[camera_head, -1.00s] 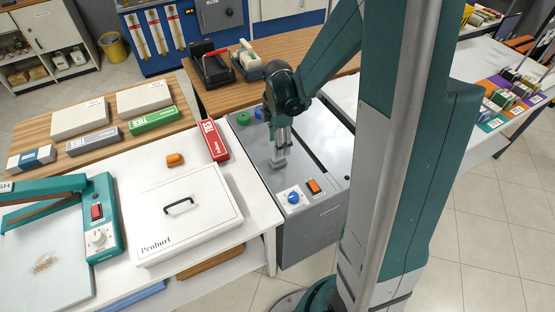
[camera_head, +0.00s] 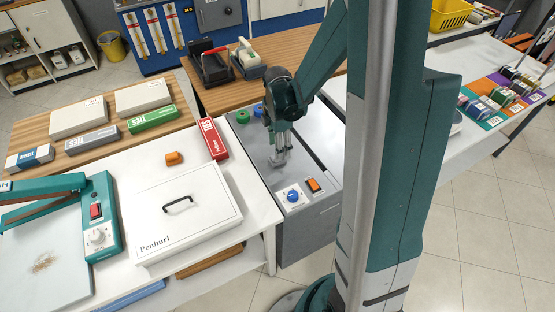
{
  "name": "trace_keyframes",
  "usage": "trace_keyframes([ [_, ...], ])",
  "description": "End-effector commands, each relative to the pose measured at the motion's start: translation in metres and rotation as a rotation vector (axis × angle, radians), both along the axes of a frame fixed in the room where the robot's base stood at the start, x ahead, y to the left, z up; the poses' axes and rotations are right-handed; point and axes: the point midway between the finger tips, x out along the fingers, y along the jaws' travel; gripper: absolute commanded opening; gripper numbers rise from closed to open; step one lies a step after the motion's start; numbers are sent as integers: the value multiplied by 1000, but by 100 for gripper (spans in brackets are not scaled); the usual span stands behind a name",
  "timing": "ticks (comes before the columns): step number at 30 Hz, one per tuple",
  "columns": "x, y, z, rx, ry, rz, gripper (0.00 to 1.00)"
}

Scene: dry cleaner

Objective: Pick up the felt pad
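I cannot make out a felt pad for certain. My gripper (camera_head: 279,160) points down, low over the grey top of a cabinet (camera_head: 262,178). Its fingertips are small and grey against a grey surface, so I cannot tell whether they are open or shut, or whether anything is between them. A small orange block (camera_head: 174,158) lies on the white table to the left, apart from the gripper; what it is made of is not clear.
A blue knob (camera_head: 293,196) and an orange switch (camera_head: 314,185) sit at the cabinet's front. A red box (camera_head: 213,139) and a white Penhurl case (camera_head: 185,213) stand to the left. Green (camera_head: 242,117) and blue (camera_head: 258,110) round pieces sit behind the gripper. My column hides part of the right side.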

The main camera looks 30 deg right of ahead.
Motion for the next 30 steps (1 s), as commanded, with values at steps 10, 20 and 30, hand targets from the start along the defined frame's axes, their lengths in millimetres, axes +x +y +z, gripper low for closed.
trace_keyframes([
  [10, 0, 0, -2, 0, 0, 0, 46],
  [20, 0, 0, -20, 0, 0, 0, 46],
  [30, -1, 0, -50, 0, 0, 0, 46],
])
